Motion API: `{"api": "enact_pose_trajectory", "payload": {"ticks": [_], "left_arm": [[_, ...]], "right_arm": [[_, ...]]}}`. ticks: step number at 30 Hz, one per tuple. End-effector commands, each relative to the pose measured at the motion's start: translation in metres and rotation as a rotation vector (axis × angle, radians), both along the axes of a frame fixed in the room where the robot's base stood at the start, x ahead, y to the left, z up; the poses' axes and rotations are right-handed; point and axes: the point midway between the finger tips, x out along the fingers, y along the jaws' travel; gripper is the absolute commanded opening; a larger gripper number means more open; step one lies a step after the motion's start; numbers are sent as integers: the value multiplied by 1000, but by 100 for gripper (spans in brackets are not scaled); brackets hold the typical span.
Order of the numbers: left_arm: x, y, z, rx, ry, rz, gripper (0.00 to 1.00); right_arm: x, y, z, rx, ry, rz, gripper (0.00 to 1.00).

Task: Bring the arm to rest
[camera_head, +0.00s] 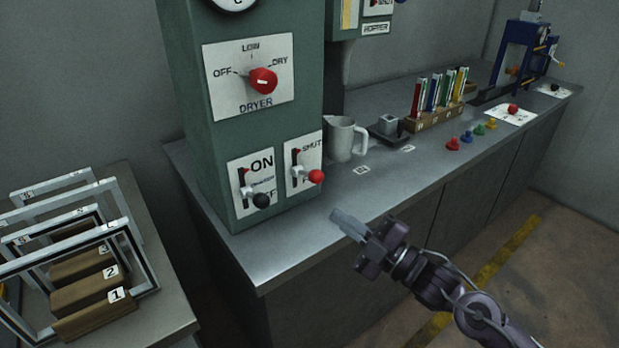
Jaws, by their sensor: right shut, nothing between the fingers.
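My right arm (438,281) comes in from the lower right. Its gripper (350,226) is shut and empty, with the fingertips pointing left, over or just in front of the front edge of the grey workbench (282,256). I cannot tell the exact gap to the bench. The green machine (240,120) stands behind and left of the gripper, apart from it. My left gripper is not in view.
The machine carries a red dryer knob (263,80), a black-ended lever (260,200) and a red-ended lever (316,176). A grey jug (343,139) stands beside it. Several coloured pegs line the bench edge. Numbered frames (75,245) stand at left. Floor at lower right is open.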

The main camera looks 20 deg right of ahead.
Motion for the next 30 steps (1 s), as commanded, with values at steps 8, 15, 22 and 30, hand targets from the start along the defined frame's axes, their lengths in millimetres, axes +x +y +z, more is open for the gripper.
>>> {"api": "enact_pose_trajectory", "payload": {"ticks": [8,15,22,30], "left_arm": [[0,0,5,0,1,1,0],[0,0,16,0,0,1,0],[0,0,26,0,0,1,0],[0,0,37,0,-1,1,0]], "right_arm": [[20,-34,-55,39,138,-109,0],[22,-102,-220,138,512,-370,0],[-44,-126,-381,214,888,-581,0],[-184,-101,-531,252,1327,-781,0]]}}
